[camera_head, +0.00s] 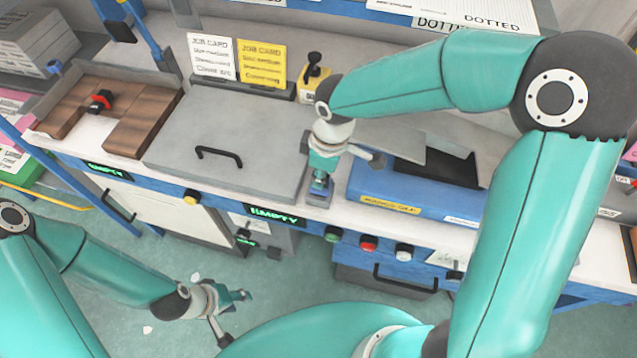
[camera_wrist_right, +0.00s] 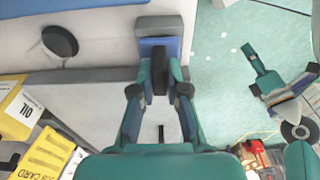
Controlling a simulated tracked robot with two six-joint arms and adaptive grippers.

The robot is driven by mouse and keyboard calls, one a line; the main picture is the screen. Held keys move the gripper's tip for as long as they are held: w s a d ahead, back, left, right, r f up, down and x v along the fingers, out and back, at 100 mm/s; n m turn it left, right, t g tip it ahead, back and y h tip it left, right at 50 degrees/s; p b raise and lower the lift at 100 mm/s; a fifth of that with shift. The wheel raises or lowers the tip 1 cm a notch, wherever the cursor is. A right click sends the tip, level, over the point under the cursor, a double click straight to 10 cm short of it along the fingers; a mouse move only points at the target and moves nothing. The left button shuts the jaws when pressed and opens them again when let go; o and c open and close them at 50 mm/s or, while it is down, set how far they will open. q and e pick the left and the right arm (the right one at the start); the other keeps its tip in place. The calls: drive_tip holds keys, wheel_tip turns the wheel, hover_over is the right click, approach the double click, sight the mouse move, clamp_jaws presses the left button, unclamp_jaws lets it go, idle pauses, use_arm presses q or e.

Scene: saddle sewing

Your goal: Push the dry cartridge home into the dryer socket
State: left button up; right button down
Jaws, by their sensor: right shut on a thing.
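My right gripper (camera_head: 321,178) points down at the front edge of the bench, just right of the grey lid. In the right wrist view its fingers (camera_wrist_right: 160,72) are shut on a dark upright tab (camera_wrist_right: 160,80), which seems to be the cartridge's grip. A blue block (camera_wrist_right: 174,46) and a grey block (camera_wrist_right: 158,22) lie directly beyond the fingertips, seemingly the cartridge and dryer socket; how deep the cartridge sits is hidden.
A grey lid (camera_head: 225,155) with a black handle lies left of my right gripper. A blue box (camera_head: 415,195) stands close on its right. Job cards (camera_head: 262,63) and a black-knobbed yellow item (camera_head: 312,85) stand behind. Buttons (camera_head: 368,243) line the front panel.

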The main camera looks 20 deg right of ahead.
drive_tip(key=shift+r+p, duration=1.15)
drive_tip(key=shift+r, duration=0.6)
drive_tip(key=shift+r+p, duration=1.45)
drive_tip(key=shift+r, duration=0.5)
